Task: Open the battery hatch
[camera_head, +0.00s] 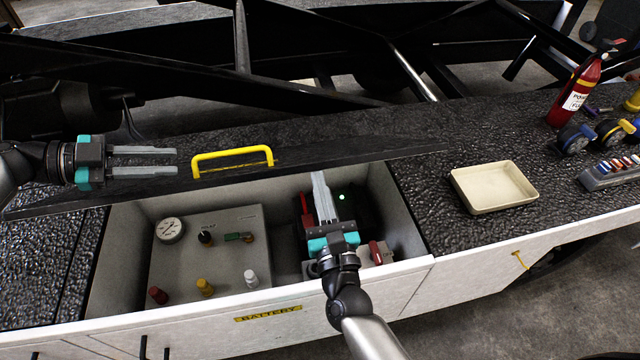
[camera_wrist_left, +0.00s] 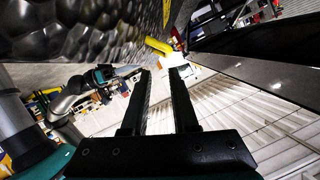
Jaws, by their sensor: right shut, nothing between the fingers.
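The battery hatch lid (camera_head: 330,158) is a dark, textured panel standing raised along the back of the open battery compartment (camera_head: 375,185). Its yellow handle (camera_head: 232,155) is on the face towards me. My left gripper (camera_head: 176,161) is open and empty, just left of the handle and apart from it. In the left wrist view the handle (camera_wrist_left: 158,46) shows beyond the parted fingers (camera_wrist_left: 160,72). My right gripper (camera_head: 320,176) is shut and empty, reaching over the right part of the compartment with its fingers towards the lid. Whether it touches the lid I cannot tell.
The compartment holds a grey panel (camera_head: 185,262) with a gauge and knobs. Dark parts with a green light sit behind my right gripper. A beige tray (camera_head: 493,187) and a red fire extinguisher (camera_head: 576,90) stand on the deck to the right. Black loader beams run behind.

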